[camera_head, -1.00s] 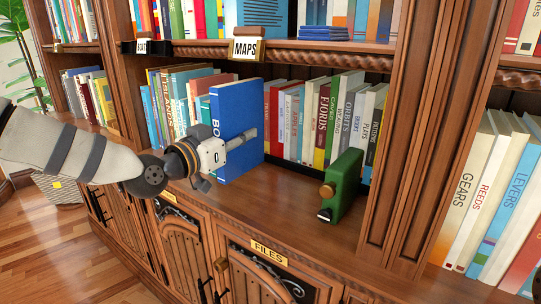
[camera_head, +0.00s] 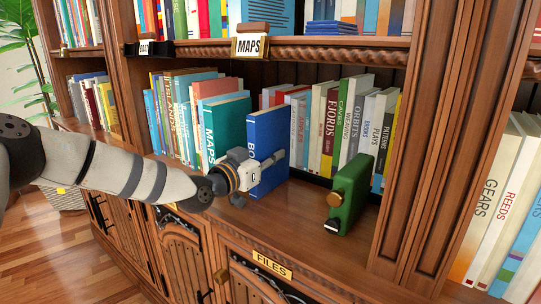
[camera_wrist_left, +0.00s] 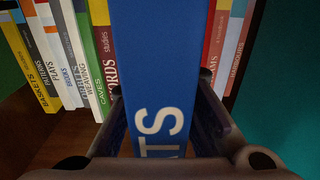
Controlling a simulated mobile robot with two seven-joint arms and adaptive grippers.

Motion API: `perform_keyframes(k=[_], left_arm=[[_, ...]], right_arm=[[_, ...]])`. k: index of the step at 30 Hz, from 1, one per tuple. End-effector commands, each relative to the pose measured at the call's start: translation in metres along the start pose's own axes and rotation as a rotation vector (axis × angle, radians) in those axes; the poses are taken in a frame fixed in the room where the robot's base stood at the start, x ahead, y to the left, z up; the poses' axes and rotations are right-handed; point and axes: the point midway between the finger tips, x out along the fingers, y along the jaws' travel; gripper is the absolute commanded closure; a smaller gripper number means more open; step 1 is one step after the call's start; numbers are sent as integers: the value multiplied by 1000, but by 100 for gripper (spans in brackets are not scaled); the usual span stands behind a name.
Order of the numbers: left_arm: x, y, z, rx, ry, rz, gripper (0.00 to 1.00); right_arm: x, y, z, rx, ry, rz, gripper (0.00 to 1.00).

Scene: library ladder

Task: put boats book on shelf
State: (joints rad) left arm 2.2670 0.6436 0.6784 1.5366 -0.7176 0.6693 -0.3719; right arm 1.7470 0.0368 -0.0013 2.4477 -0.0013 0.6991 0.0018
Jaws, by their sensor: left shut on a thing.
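The blue boats book (camera_head: 268,146) stands upright on the lower shelf in the head view. Its spine faces out, with part of its title showing beside my gripper. My left gripper (camera_head: 262,166) is shut on it from the front. In the left wrist view the blue spine (camera_wrist_left: 160,70) with white letters "ATS" sits between the two fingers (camera_wrist_left: 160,125). The book is beside the green maps book (camera_head: 226,132) and in front of the row's gap. Whether its bottom rests on the shelf (camera_head: 300,205) is hard to tell. My right gripper is not in view.
A green block-like object with a brass knob (camera_head: 349,196) stands on the shelf to the right. Upright books (camera_head: 328,125) line the back right, others (camera_head: 175,115) the left. A wooden post (camera_head: 425,150) bounds the right.

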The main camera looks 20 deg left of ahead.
Motion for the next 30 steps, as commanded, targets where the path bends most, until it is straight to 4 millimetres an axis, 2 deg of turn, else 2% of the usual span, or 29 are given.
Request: perform_keyframes(k=[5,6,8,9,20,23,30], left_arm=[[0,0,2,0,3,0,100],[0,0,3,0,0,0,76],[0,0,2,0,0,0,62],[0,0,2,0,0,0,60],[-4,0,-3,1,1,-1,60],[-21,0,-6,2,3,0,60],[-76,-1,-8,1,8,-2,60]], right_arm=[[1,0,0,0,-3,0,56],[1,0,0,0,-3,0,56],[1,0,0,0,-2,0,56],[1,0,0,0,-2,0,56],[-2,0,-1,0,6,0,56],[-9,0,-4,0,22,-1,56],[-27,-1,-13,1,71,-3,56]])
